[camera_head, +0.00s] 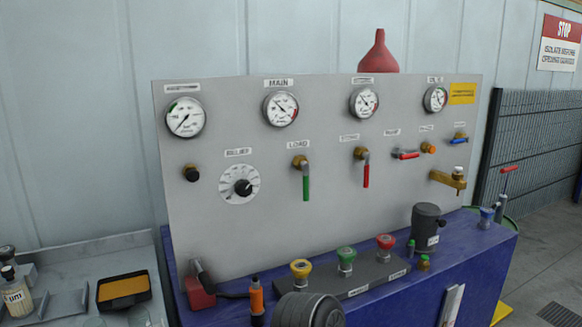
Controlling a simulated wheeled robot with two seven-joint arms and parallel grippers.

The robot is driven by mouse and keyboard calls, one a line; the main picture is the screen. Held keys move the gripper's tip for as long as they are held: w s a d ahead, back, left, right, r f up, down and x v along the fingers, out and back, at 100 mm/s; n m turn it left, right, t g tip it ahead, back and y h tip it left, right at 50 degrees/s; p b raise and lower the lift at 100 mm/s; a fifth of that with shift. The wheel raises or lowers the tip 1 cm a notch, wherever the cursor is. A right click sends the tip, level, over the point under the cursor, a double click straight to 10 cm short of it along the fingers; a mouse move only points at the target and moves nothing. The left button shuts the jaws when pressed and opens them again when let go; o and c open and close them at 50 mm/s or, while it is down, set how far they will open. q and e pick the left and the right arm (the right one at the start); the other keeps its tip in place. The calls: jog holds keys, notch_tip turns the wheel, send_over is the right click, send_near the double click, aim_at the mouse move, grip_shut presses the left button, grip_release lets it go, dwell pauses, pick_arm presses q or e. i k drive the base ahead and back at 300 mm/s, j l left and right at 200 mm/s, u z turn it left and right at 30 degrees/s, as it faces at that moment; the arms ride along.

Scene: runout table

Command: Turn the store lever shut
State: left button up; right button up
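The store lever (366,172) is on the upright grey panel, right of centre, below a small label that seems to read STORE. It has a brass body and a red handle that hangs straight down. To its left the load lever (306,184), with a green handle, also hangs down. To its right another red-handled lever (405,155) lies roughly level. Neither of my grippers is in view, and nothing touches the store lever.
The grey panel (270,230) carries several gauges and a dial (240,185). On the blue bench (455,265) in front stand coloured knobs, a dark canister (426,226) and a dark round object (308,310). A red funnel (378,52) shows above the panel. The space before the levers looks clear.

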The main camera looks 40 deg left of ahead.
aim_at(366, 155)
jog(key=u, duration=1)
